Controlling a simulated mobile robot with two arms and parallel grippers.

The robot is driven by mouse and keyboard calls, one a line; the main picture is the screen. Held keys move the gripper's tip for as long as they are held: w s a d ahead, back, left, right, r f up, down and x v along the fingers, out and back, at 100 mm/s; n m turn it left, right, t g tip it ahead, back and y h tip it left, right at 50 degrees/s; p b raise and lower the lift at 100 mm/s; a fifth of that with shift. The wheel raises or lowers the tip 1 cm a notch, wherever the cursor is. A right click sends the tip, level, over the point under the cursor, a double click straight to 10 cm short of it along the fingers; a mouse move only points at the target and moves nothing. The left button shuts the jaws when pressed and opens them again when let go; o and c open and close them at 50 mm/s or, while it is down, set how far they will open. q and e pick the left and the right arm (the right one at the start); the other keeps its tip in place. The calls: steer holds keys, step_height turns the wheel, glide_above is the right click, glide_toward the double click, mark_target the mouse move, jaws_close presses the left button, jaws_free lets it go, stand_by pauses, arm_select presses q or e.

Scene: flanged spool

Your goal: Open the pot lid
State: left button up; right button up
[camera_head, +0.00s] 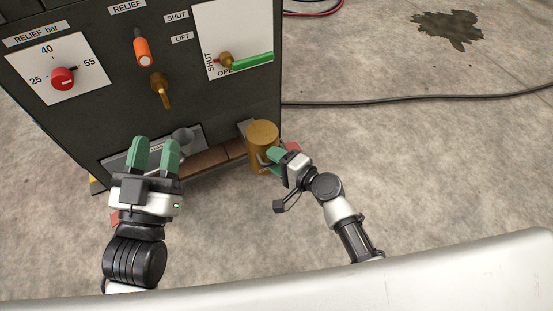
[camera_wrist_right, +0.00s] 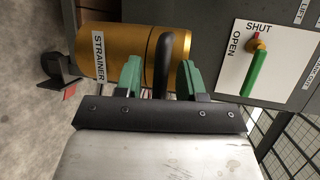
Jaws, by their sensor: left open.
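The pot is a brass-coloured cylinder (camera_head: 263,134) at the lower right corner of the dark cabinet. In the right wrist view the pot (camera_wrist_right: 124,42) lies sideways and bears a STRAINER label. A seam sets off its end part, which looks like the lid (camera_wrist_right: 182,42). A dark bar handle (camera_wrist_right: 165,62) stands out in front of it. My right gripper (camera_head: 275,160) is at the pot, its green fingers (camera_wrist_right: 159,78) apart on either side of the handle, with gaps visible. My left gripper (camera_head: 155,155) is open and empty, in front of the cabinet's lower left.
The cabinet carries a red knob (camera_head: 63,78), an orange relief handle (camera_head: 142,52), a brass valve (camera_head: 161,90) and a green lever (camera_head: 250,62) on a SHUT/OPEN plate. A brown ledge (camera_head: 207,160) runs low along it.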

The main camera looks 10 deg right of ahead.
steer(key=shift+c, duration=0.3)
jaws_close()
